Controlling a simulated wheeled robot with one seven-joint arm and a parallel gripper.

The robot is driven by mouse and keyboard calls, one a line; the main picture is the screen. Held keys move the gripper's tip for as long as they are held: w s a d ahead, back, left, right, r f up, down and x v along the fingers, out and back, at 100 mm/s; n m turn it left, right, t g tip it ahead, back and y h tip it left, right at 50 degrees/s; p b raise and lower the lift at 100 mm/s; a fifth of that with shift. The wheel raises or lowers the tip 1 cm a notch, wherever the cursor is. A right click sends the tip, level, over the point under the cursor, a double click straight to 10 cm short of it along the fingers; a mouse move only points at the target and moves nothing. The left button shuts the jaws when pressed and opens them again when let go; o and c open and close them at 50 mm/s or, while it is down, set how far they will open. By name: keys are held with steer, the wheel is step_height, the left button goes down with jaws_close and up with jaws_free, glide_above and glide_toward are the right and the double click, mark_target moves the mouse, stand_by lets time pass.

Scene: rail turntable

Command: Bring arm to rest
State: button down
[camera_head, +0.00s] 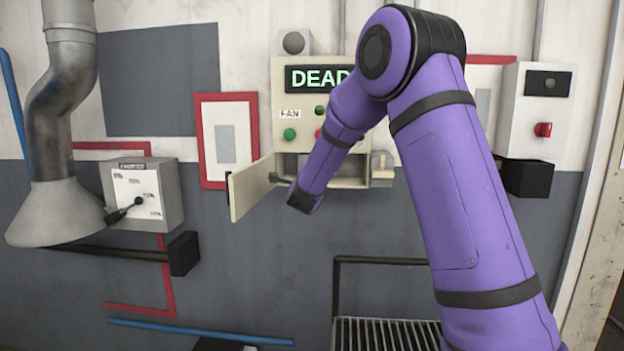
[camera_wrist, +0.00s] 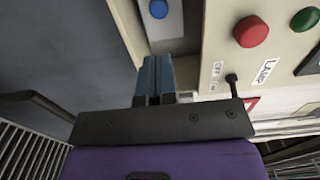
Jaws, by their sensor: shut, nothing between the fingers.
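My purple arm reaches from the lower right up to a high elbow, and its forearm comes down in front of the cream control box (camera_head: 268,100). My gripper shows in the wrist view (camera_wrist: 155,66), its two blue-grey fingers together with nothing between them. In the head view the forearm hides much of the box front, and I cannot make out the fingertips.
The box's small door (camera_head: 251,188) hangs open to the left of my forearm. A white box with a red knob (camera_head: 543,129) is at right. A slatted grate (camera_head: 385,335) is below.

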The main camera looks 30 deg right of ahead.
stand_by(0.3)
steer(key=s+a+r+n+g+y, duration=0.1)
steer(key=s+a+r+n+y, duration=0.3)
steer(key=s, duration=0.3)
steer(key=s+a+r+n+g+y, duration=0.1)
steer(key=s+a+n+y, duration=0.25)
steer(key=s+n, duration=0.25)
steer(key=s+a+r+n+g+y, duration=0.1)
steer(key=s+a+r+n+y, duration=0.2)
steer(key=s, duration=0.4)
steer(key=s+f+n+g, duration=0.1)
steer(key=s+n, duration=0.3)
steer(key=s, duration=0.5)
steer(key=s+a+f+n+g, duration=0.1)
steer(key=s+f+n+g, duration=0.1)
steer(key=s, duration=0.8)
steer(key=s+a+f+n+g, duration=0.1)
steer(key=s+f+n+g, duration=0.1)
steer(key=s+n, duration=0.3)
steer(key=s+g, duration=0.1)
steer(key=s, duration=0.3)
steer(key=shift+s+a+f+n+g, duration=0.15)
steer(key=shift+s+f+n+g, duration=0.1)
steer(key=shift+n+g, duration=0.15)
steer(key=shift+h, duration=0.25)
